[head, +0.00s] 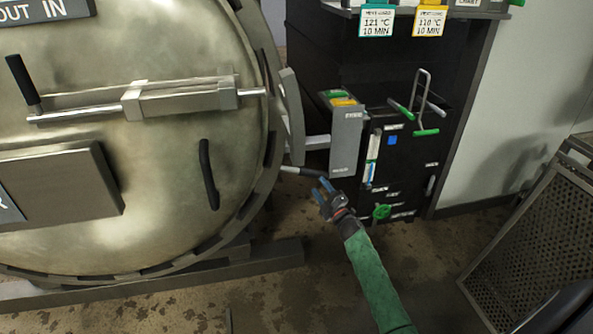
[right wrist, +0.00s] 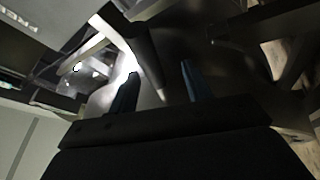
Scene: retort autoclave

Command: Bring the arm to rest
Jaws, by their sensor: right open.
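My right arm, in a green sleeve, comes in from the lower right of the head view. My right gripper (head: 324,187) has blue fingertips and is just below the grey box on the side of the autoclave. A dark-tipped lever (head: 300,171) ends close to the fingertips; I cannot tell if they touch. My left gripper is not in view.
The round autoclave door (head: 150,140) with handles fills the left. A grey box (head: 346,135) juts beside it. A black cabinet (head: 405,75) with green handles stands behind the gripper. A perforated metal basket (head: 535,220) stands at right. Bare floor (head: 270,285) lies in front.

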